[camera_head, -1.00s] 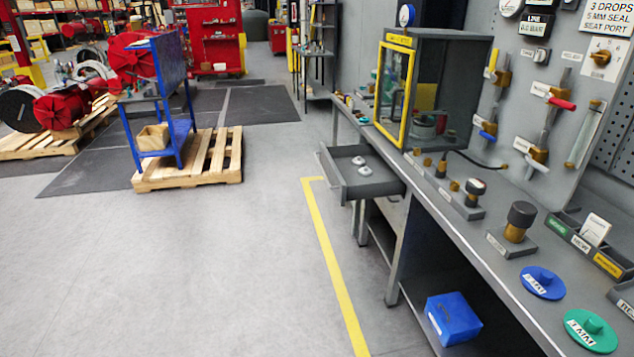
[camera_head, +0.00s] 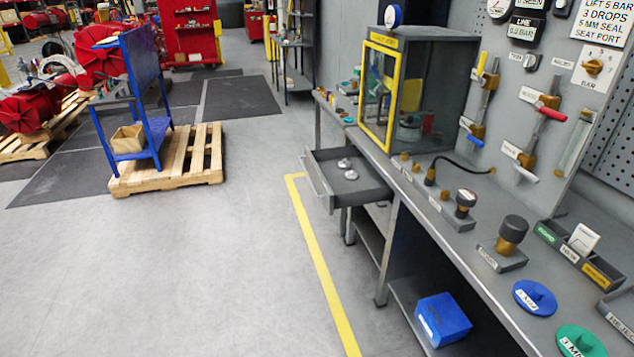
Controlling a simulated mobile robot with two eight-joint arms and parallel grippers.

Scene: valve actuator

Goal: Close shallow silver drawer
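The shallow silver-grey drawer (camera_head: 362,193) sticks out from under the workbench, at the centre right of the head view. It is open, and its front with a bar handle (camera_head: 318,178) faces left. A few small light pieces lie inside it. Neither of my grippers shows in this view.
The workbench (camera_head: 455,247) runs along the right with a yellow-framed cabinet (camera_head: 378,95), valve parts and blue and green discs on top. A blue box (camera_head: 443,318) sits on its lower shelf. A pallet (camera_head: 190,170) with a blue cart stands left. Grey floor between is clear.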

